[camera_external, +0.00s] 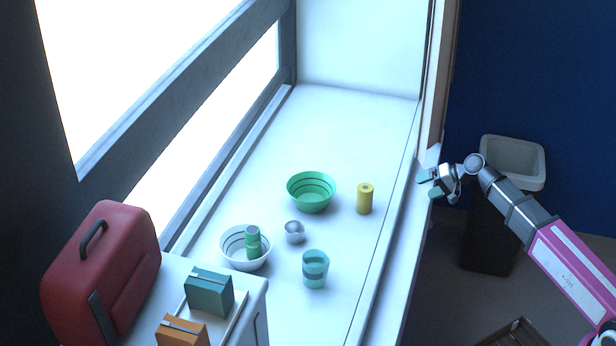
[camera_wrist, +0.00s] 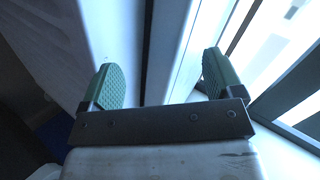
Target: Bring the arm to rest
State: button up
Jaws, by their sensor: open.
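My gripper (camera_external: 424,185) is at the right edge of the white window ledge in the external view, with its fingers pointing left toward the ledge. In the wrist view my gripper (camera_wrist: 162,84) has its two green fingertips wide apart, with nothing between them. My arm reaches in from the lower right, pink and grey, bent at the wrist. The gripper is to the right of the yellow cylinder (camera_external: 365,199) and apart from it.
A bin (camera_external: 490,235) stands behind my arm. A red case (camera_external: 125,265) is at left.

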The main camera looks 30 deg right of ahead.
jog(key=s+d+f+n+g+h, duration=0.1)
jog(key=s+d+f+g+h, duration=0.1)
jog(key=s+f, duration=0.6)
jog(key=s+d+f+n+g+h, duration=0.2)
jog(key=s+d+f+h, duration=0.1)
jog(key=s+f, duration=0.6)
jog(key=s+d+f+n+g+h, duration=0.1)
jog(key=s+d+f+g+h, duration=0.2)
jog(key=s+f, duration=0.5)
notch_tip(320, 180, down, 5)
jog(key=shift+s+d+r+n, duration=0.1)
jog(key=shift+s+d+n, duration=0.25)
jog(key=shift+d, duration=0.4)
